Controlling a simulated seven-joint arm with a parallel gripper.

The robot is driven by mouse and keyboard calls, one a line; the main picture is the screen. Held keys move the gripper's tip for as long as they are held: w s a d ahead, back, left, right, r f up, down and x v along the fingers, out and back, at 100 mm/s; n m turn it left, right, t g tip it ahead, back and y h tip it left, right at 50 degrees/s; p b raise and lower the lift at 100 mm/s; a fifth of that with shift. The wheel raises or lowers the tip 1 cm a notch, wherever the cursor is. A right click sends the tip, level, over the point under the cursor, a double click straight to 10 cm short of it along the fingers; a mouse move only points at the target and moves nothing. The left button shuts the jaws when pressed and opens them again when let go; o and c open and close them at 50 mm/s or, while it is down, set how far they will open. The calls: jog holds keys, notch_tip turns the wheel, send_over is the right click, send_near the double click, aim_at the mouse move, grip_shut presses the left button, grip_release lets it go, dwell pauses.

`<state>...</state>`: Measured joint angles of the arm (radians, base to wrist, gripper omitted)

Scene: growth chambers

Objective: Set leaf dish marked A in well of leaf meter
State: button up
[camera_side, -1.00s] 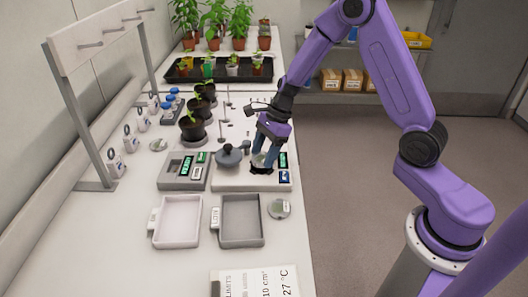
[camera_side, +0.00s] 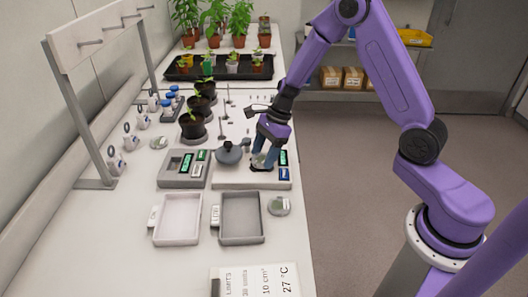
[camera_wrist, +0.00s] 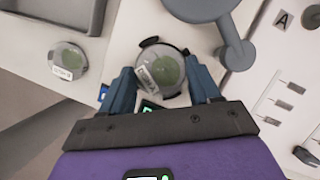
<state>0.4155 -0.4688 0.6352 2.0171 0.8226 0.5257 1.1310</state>
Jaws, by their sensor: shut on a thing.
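The leaf dish (camera_wrist: 160,72) is a clear round dish with a green leaf disc and a white label. Its lettering is too small to read. My gripper (camera_wrist: 163,86) is shut on it, a finger at each side; in the side view the gripper (camera_side: 264,162) is over the right part of the leaf meter (camera_side: 228,183). The meter is a pale box with green and blue displays. Its grey round lid or arm (camera_side: 229,153) stands left of my fingers. Dark tabs (camera_wrist: 148,42) show by the dish. The well is hidden; I cannot tell whether the dish touches it.
Another leaf dish (camera_side: 279,206) lies in front of the meter, near two trays (camera_side: 241,240) (camera_side: 178,240). A grey device (camera_side: 183,183) stands left of the meter. Potted plants (camera_side: 192,127) are behind.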

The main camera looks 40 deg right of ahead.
jog(key=o, duration=1.1)
jog(key=v, duration=1.7)
jog(key=s+a+n+g+h, duration=0.2)
jog(key=s+a+n, duration=0.7)
jog(key=s+n, duration=0.55)
jog(key=s+d+f+n+t+h, duration=0.1)
jog(key=s+n+h, duration=0.1)
jog(key=s+n, duration=1.4)
jog(key=n, duration=0.2)
jog(key=shift+f+n, duration=0.3)
jog(key=shift+n, duration=0.05)
